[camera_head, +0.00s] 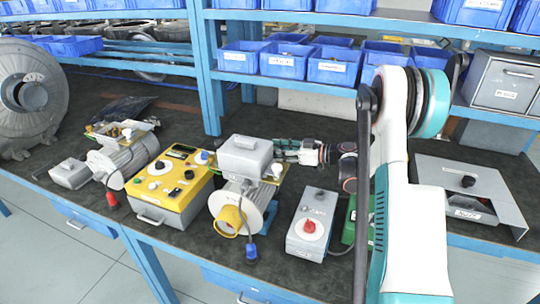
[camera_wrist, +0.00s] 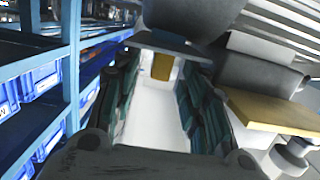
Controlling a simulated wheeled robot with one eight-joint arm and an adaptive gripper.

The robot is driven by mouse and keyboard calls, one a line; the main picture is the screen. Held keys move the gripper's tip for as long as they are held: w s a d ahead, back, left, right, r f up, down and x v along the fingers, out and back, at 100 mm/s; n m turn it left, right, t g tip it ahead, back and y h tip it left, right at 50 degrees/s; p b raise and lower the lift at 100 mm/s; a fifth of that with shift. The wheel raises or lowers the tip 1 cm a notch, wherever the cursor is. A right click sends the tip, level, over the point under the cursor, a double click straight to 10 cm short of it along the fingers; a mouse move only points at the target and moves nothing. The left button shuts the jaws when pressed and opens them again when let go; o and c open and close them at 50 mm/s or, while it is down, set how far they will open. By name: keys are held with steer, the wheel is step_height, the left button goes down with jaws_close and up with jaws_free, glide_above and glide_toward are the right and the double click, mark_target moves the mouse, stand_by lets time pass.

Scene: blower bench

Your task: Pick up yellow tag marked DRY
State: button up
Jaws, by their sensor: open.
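My gripper (camera_head: 280,150) is open and reaches left just beside the grey box on top of the middle motor (camera_head: 240,157). In the wrist view the two dark green fingers (camera_wrist: 158,100) stand apart, with a pale surface showing between them. A small yellow-brown piece (camera_wrist: 162,66) shows beyond the fingertips, in the gap. A larger yellow plate (camera_wrist: 270,112) lies to the right of the fingers, outside the gap, below a grey box. I cannot read DRY on either yellow thing, so I cannot tell which is the tag. In the head view my gripper partly covers this area.
A yellow control box (camera_head: 170,188) stands left of the middle motor, and another motor (camera_head: 125,160) stands farther left. A grey box with a red knob (camera_head: 312,225) stands at right. Blue bins (camera_head: 285,61) line the shelf behind. A blue post (camera_head: 208,75) rises behind the bench.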

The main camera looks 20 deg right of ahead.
steer(key=shift+w+a+f, duration=0.1)
steer(key=shift+w+a, duration=0.15)
steer(key=shift+w, duration=0.05)
jaws_close()
